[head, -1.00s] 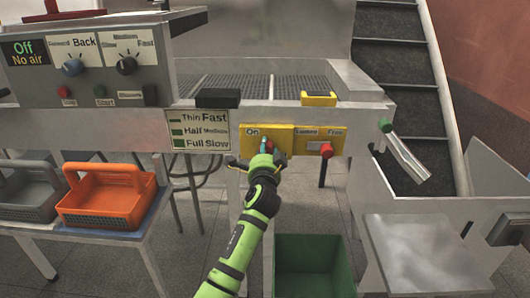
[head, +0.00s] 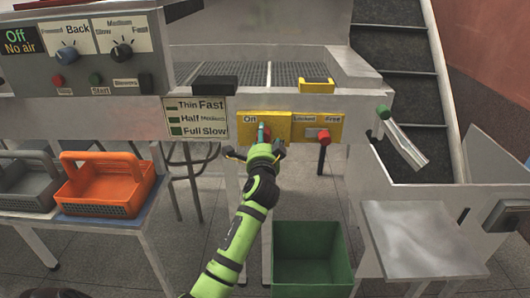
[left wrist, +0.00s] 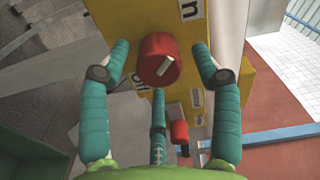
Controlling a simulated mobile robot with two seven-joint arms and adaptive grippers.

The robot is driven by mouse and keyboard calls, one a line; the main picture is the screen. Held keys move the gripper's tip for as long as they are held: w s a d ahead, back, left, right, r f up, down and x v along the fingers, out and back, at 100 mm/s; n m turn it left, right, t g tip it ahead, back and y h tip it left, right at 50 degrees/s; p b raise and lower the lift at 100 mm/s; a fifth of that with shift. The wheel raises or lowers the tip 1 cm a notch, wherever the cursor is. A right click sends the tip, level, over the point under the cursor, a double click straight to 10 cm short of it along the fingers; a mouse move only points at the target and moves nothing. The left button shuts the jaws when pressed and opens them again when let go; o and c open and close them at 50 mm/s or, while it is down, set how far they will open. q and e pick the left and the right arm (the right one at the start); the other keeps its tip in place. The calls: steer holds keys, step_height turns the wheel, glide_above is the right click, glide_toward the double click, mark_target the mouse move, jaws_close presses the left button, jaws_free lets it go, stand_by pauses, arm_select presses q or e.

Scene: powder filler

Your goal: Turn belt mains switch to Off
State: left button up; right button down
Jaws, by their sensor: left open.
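The belt mains switch is a red knob (left wrist: 158,60) with a white pointer mark, on a yellow panel (head: 290,128). A label reading "On" (head: 250,120) is at its upper left in the head view. Another label on its other side is partly hidden. My left gripper (head: 256,146) is open in front of the switch and mostly covers it in the head view. In the left wrist view its teal fingers stand on both sides of the knob, with a third below. I cannot tell whether they touch it. My right gripper is not in view.
A second red knob (head: 324,137) sits to the right on the yellow panel, close to the switch. A green bin (head: 312,232) stands below. An orange basket (head: 105,185) and a grey basket (head: 28,181) are at left. A metal chute (head: 405,140) juts out at right.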

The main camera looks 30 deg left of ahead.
arm_select(q)
steer(key=v, duration=1.1)
steer(key=shift+d, duration=0.2)
steer(key=shift+w, duration=0.1)
